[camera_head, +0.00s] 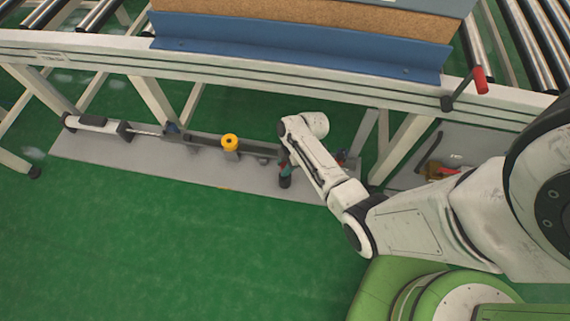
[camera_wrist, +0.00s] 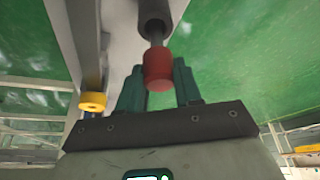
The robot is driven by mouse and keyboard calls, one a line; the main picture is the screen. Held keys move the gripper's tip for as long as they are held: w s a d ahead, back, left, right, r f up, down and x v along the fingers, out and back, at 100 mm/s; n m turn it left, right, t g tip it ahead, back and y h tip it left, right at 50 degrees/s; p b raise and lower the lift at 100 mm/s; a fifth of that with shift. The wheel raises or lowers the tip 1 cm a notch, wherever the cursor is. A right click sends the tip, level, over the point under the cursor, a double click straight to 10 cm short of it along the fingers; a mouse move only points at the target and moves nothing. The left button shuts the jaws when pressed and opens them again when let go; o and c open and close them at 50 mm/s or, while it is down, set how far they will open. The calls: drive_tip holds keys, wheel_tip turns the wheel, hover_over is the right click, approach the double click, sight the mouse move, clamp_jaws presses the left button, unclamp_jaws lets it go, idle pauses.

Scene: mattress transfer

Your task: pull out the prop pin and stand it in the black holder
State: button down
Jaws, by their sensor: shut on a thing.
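The prop pin has a red head (camera_wrist: 158,70) and a thin grey shaft (camera_wrist: 156,38). My gripper (camera_wrist: 159,88) is shut on the red head, one teal finger on each side. In the wrist view the shaft runs to the mouth of the black holder (camera_wrist: 153,14); how deep it sits is not clear. In the head view the black holder (camera_head: 285,182) stands upright on the grey base plate, right below my gripper (camera_head: 284,164). My wrist hides most of the pin there.
A dark rail with a yellow knob (camera_head: 229,142) lies along the grey plate (camera_head: 205,182) to the left. The white conveyor frame (camera_head: 100,55) with a red-handled lever (camera_head: 480,80) runs above. A grey panel with tools (camera_head: 440,170) lies right. Green floor in front is clear.

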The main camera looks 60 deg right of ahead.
drive_tip(key=shift+f+b, duration=1.5)
drive_tip(key=shift+f, duration=0.25)
drive_tip(key=c, duration=0.7)
unclamp_jaws()
drive_tip(key=p+v, duration=0.2)
drive_tip(key=v, duration=0.8)
drive_tip(key=shift+s+d+r+p, duration=0.15)
drive_tip(key=shift+r+p, duration=0.2)
drive_tip(key=s+a+r+m+h+p, duration=0.1)
drive_tip(key=s+a+r+m+p, duration=0.1)
drive_tip(key=a+r, duration=0.3)
drive_tip(key=s+a+r+m+g+h+p, duration=0.1)
drive_tip(key=s+a+r+m+p, duration=0.1)
drive_tip(key=s+a+r+m, duration=0.2)
drive_tip(key=s+a+r+m+h+p, duration=0.1)
drive_tip(key=s+a+r+m, duration=0.3)
drive_tip(key=r, duration=0.5)
drive_tip(key=shift+s+a+r+g+h+p, duration=0.35)
drive_tip(key=shift+s+a+p, duration=0.25)
drive_tip(key=shift+a, duration=0.2)
